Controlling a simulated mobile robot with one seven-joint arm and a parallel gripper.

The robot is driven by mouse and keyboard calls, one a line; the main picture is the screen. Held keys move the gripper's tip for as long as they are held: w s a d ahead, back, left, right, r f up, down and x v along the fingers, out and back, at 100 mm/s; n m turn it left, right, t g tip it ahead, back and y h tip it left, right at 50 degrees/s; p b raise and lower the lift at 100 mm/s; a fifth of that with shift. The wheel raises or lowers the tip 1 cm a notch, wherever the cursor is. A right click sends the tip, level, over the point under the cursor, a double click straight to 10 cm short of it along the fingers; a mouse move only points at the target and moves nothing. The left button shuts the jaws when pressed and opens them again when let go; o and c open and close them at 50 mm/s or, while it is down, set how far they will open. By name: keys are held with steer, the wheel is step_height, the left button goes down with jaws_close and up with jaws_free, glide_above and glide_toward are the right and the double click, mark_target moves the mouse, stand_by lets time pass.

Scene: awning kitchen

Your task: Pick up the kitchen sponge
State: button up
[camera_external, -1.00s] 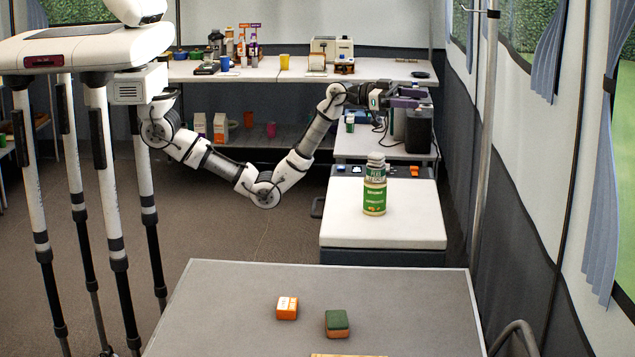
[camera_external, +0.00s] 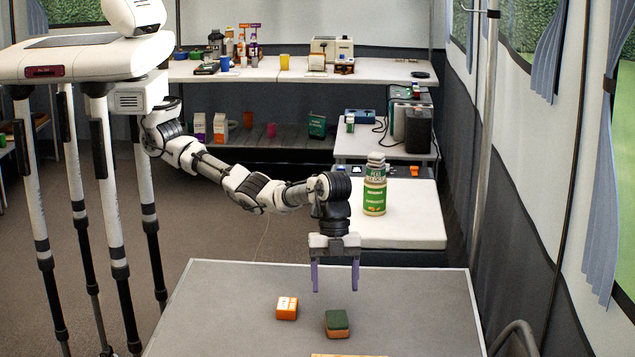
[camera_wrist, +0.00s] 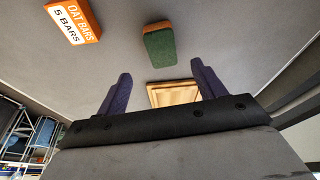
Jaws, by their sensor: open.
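The kitchen sponge (camera_external: 337,322), green on top and orange-brown below, lies on the grey table (camera_external: 230,300) in the external view. My gripper (camera_external: 335,290) is open and empty, pointing down above the table, with its two purple fingers apart. It appears higher than the sponge and is not touching it. In the wrist view the sponge (camera_wrist: 159,46) shows ahead of the open fingers (camera_wrist: 160,88), roughly midway between them and apart from them.
An orange and white oat bars box (camera_external: 287,308) lies left of the sponge. A wooden item (camera_wrist: 173,94) shows between the fingers in the wrist view. A green-labelled bottle (camera_external: 374,190) stands on a white-topped unit (camera_external: 415,215) behind the table.

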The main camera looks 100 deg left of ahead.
mark_target(337, 318)
steer(key=shift+p+x, duration=0.7)
steer(key=shift+x, duration=3.25)
steer(key=shift+w+r, duration=0.1)
steer(key=shift+w, duration=0.05)
steer(key=c, duration=1.1)
